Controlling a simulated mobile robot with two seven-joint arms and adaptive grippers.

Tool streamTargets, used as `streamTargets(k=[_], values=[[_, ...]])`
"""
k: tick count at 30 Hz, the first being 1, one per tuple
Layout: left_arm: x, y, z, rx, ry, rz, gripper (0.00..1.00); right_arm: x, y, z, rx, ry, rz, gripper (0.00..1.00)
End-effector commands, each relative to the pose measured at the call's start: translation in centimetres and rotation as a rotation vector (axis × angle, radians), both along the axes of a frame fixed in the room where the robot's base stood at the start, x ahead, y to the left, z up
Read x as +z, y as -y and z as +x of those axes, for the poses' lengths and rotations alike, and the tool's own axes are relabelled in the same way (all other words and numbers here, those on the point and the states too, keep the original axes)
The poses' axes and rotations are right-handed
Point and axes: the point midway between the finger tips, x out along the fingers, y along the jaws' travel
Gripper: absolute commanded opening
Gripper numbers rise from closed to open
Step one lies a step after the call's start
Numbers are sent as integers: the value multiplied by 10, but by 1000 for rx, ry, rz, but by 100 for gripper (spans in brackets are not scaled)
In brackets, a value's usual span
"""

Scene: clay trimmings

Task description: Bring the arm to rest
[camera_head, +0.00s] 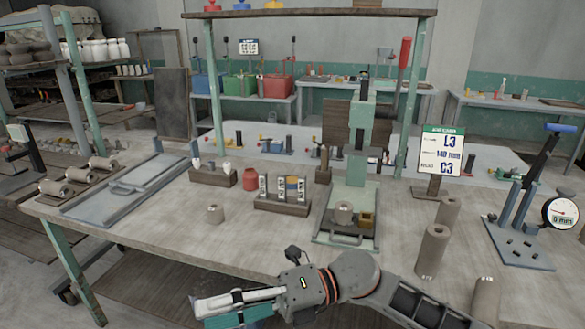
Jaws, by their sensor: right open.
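My right arm comes in from the lower right, and its gripper (212,306) points left at the bottom of the view, in front of the workbench's front edge. Its jaws are open, and I see nothing held between them. The workbench (150,228) lies beyond it. My left gripper is not in view.
A green press (357,170) stands on the bench with a clay piece (343,212) on its base. Tall clay cylinders (432,250) stand at right, near a sign (441,150) and a dial gauge (561,213). The front left bench top is clear.

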Motion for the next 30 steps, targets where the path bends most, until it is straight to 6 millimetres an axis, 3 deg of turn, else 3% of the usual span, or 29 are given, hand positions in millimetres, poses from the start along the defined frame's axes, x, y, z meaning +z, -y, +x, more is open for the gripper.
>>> streamTargets(k=[4,7,10,13,17,20,26,30], values=[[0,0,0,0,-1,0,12,18,2,18,-177,-255,206,58],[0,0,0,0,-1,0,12,19,17,41,-311,-431,318,58],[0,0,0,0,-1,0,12,7,40,66,-455,-615,414,58],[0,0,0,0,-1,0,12,-19,71,89,-607,-804,490,58],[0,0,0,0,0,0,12,-74,120,107,-814,-1054,562,58],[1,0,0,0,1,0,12,-128,161,108,-979,-1249,597,58],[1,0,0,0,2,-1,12,-238,236,71,-1273,-1593,615,58],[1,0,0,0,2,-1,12,-303,278,24,-1449,-1793,598,58]])
